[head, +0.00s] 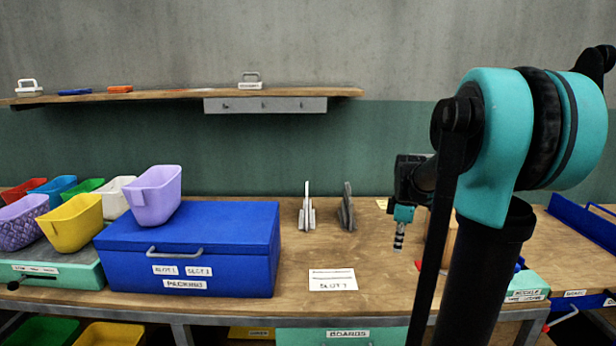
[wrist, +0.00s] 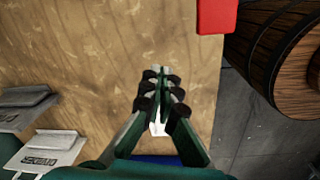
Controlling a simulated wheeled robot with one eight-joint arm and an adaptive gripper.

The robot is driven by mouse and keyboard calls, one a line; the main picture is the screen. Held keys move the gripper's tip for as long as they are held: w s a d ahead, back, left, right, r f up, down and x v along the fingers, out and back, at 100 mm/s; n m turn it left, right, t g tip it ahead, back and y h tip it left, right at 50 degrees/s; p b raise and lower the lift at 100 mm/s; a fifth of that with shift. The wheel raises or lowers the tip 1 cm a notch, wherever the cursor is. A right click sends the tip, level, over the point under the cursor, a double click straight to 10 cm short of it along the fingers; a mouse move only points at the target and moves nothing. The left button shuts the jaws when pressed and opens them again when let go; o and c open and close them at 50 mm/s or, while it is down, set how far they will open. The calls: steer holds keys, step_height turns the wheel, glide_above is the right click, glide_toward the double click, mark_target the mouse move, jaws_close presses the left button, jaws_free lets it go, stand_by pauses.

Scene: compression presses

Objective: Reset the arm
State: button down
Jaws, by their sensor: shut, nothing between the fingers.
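My gripper (head: 399,238) hangs pointing down above the right part of the wooden workbench (head: 350,262) in the head view. In the wrist view the gripper (wrist: 160,98) has its fingers together with nothing between them. It is apart from the bench top. My teal and black arm fills the right side of the head view and hides part of the bench behind it.
A closed blue box (head: 190,245) with a purple bin (head: 155,195) on it stands left. A wooden barrel (wrist: 285,50) and red object (wrist: 217,15) lie right in the wrist view.

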steer(key=s+a+f+m, duration=0.1)
steer(key=s+f+m, duration=0.1)
steer(key=s, duration=0.1)
steer(key=s+a+f+m+t, duration=0.1)
steer(key=s+a+f+m, duration=0.1)
steer(key=s+m, duration=0.1)
steer(key=s+a+f+m, duration=0.2)
steer(key=s+m, duration=0.1)
steer(key=s, duration=0.2)
steer(key=shift+a+f+t, duration=0.2)
steer(key=shift+f+t, duration=0.15)
steer(key=shift+t, duration=0.05)
steer(key=s+a+f+m+t, duration=0.1)
steer(key=s+a+f+m, duration=0.1)
steer(key=s+f+m, duration=0.3)
steer(key=s+m, duration=0.1)
steer(key=s, duration=0.1)
steer(key=shift+s+a+f, duration=0.15)
steer(key=shift+s+a, duration=0.05)
steer(key=shift+s, duration=0.2)
